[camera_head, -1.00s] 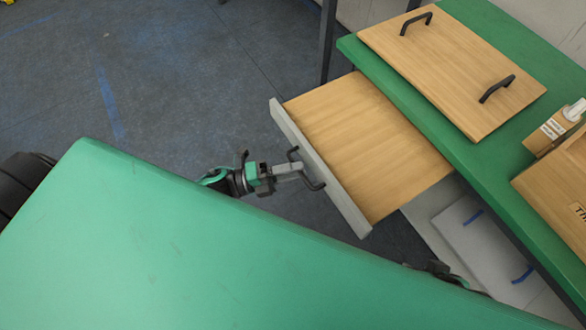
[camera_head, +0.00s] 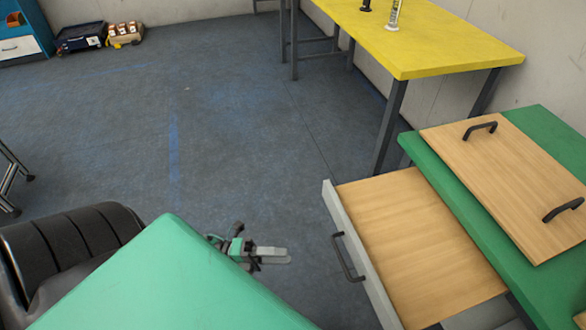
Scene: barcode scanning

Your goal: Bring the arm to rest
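My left gripper (camera_head: 273,255) is low in the middle of the head view, beside the edge of my green body. Its grey fingers point right, towards the open drawer. They are apart from the drawer's black handle (camera_head: 347,258), with a strip of floor between in the picture. Nothing shows in the fingers, but the gap between them is too small to judge. The wooden drawer (camera_head: 420,245) with a grey front stands pulled out of the green table (camera_head: 545,285). My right gripper is not in view.
A wooden board (camera_head: 505,185) with two black handles lies on the green table. A yellow table (camera_head: 430,40) stands behind it, with small items on top. Boxes (camera_head: 82,37) sit on the floor at the far left. The grey-blue floor (camera_head: 240,120) between is clear.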

